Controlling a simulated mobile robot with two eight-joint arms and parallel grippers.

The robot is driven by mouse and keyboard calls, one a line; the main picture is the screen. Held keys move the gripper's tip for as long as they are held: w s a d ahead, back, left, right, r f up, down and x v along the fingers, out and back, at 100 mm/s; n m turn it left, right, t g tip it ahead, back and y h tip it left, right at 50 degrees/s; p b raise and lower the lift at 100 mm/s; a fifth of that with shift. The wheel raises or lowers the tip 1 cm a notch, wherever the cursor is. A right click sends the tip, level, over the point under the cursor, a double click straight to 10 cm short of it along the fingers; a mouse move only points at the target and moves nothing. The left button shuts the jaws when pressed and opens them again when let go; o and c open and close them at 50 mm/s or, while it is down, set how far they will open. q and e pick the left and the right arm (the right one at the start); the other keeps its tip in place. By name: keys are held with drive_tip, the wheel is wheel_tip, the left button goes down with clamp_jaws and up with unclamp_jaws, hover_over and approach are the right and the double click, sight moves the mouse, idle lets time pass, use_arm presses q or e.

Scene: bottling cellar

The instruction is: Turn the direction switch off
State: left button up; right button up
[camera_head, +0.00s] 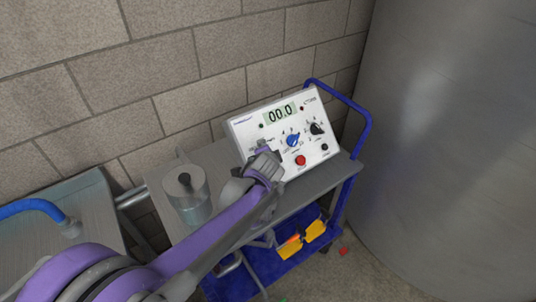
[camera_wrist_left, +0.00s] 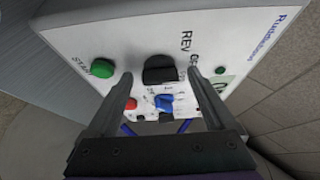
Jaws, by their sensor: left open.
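The control panel (camera_head: 272,117) is a white sloped box with a display reading 00.0. In the left wrist view, the direction switch (camera_wrist_left: 158,66) is a black knob beside the label REV. My left gripper (camera_wrist_left: 159,75) is open, with one fingertip on each side of this switch and visible gaps to it. I cannot tell how deep the fingertips reach. In the head view my left gripper (camera_head: 265,165) is at the panel's lower left and hides the switch. My right gripper is not in view.
Close by on the panel are a green START button (camera_wrist_left: 102,68), a blue knob (camera_head: 293,140), a red button (camera_head: 300,160) and a black knob (camera_head: 316,128). A metal pot (camera_head: 187,205) stands left on the blue-framed cart (camera_head: 345,163). A large tank (camera_head: 450,130) stands right.

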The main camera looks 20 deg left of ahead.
use_arm(q)
drive_tip(key=p+v, duration=0.1)
drive_tip(key=v, duration=0.9)
drive_tip(key=shift+s+d+r, duration=0.15)
drive_tip(key=shift+s+r, duration=0.05)
drive_tip(key=shift+s, duration=0.1)
drive_tip(key=s+d+f+n+g+h, duration=0.1)
drive_tip(key=s+d+f+n, duration=0.1)
drive_tip(key=s, duration=0.4)
drive_tip(key=s+d+f+n+g+h+p, duration=0.1)
drive_tip(key=s+f+n+g, duration=0.1)
drive_tip(key=s+f+n, duration=0.2)
drive_tip(key=s+d+f+n+g+h+p, duration=0.1)
drive_tip(key=s+d+f+n+h, duration=0.1)
drive_tip(key=s, duration=0.8)
drive_tip(key=shift+s+d+f+n+g, duration=0.25)
drive_tip(key=shift+d+f+n+g, duration=0.05)
drive_tip(key=shift+f+n, duration=0.1)
